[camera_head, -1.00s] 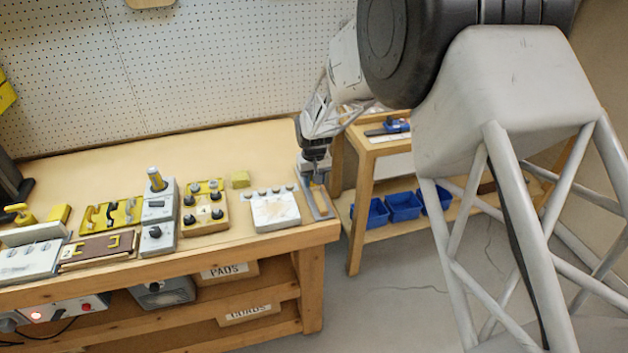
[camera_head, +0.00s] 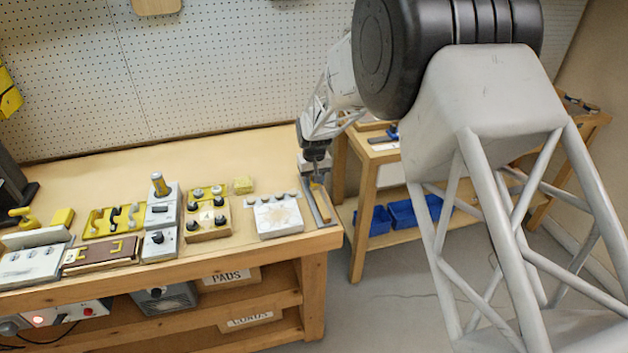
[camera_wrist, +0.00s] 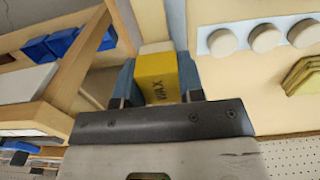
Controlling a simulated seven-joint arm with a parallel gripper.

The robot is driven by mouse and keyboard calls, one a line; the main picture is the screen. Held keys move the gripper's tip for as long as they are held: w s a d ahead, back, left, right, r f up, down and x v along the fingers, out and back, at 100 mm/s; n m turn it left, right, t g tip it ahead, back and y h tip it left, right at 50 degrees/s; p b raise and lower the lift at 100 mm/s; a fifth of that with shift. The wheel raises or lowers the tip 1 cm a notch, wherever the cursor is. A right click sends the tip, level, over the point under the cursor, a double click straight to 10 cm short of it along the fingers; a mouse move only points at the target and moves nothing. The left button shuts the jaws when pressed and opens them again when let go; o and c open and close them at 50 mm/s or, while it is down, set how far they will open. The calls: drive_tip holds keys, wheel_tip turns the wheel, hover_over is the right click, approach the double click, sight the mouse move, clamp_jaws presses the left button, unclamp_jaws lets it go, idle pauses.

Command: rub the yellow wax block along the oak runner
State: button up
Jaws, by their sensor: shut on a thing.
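My gripper (camera_head: 316,172) is over the right end of the bench, pointing down. A pale piece shows just beyond the block. The oak runner (camera_head: 321,203) is a narrow brown strip beside a grey strip near the bench's right edge. The block is at or just above the runner; I cannot tell whether they touch.
A white board with grey knobs (camera_head: 277,216) lies just left of the runner. Blue bins (camera_head: 413,213) stand on the side rack beyond the bench's right edge.

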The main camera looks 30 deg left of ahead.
sight(317, 194)
drive_tip(key=shift+f, duration=0.2)
drive_tip(key=shift+w+a, duration=0.85)
drive_tip(key=shift+c, duration=0.3)
drive_tip(key=shift+w+a+r, duration=0.35)
drive_tip(key=shift+w+a, duration=0.15)
drive_tip(key=shift+r, duration=0.1)
drive_tip(key=shift+s+d, duration=1.4)
drive_tip(key=shift+s+d, duration=0.4)
drive_tip(key=shift+s+d+f, duration=0.2)
drive_tip(key=shift+s+d, duration=0.75)
